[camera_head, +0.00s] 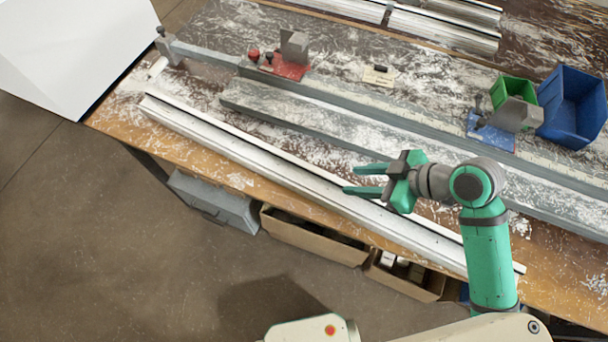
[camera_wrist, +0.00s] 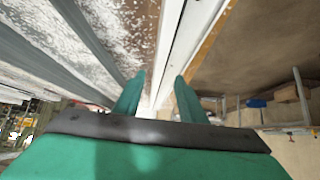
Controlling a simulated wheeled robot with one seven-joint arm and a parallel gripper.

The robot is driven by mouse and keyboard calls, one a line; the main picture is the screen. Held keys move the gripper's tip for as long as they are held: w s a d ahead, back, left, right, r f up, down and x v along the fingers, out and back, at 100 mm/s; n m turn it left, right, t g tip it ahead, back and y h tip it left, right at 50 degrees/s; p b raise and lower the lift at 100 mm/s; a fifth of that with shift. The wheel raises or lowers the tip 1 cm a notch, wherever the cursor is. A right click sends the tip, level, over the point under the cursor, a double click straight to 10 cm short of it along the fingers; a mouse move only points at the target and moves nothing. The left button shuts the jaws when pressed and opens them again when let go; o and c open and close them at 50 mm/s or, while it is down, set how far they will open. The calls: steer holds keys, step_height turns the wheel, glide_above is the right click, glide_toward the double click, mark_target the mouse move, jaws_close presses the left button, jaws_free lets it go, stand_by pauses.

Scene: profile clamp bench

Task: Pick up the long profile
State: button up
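The long profile (camera_head: 260,168) is a long pale metal bar. It lies along the front edge of the bench, running from upper left to lower right in the head view. In the wrist view the long profile (camera_wrist: 178,45) runs away from me between the fingers. My gripper (camera_head: 357,180) is green and sits over the right half of the profile, with its fingers pointing left. Its two fingers (camera_wrist: 157,85) are apart, with nothing held between them. I cannot tell how high the fingers are above the profile. My gripper and arm hide part of it.
The bench (camera_head: 225,172) is strewn with pale shavings. Behind the profile run long grey rails with a red clamp (camera_head: 285,68) and a blue clamp (camera_head: 490,133). A green bin (camera_head: 512,92) and a blue bin (camera_head: 572,105) stand at right. More profiles (camera_head: 440,30) lie at the back.

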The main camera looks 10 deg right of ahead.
mark_target(335, 178)
steer(key=shift+x, duration=2.65)
steer(key=shift+w+r, duration=0.15)
jaws_close()
steer(key=shift+a+r, duration=0.1)
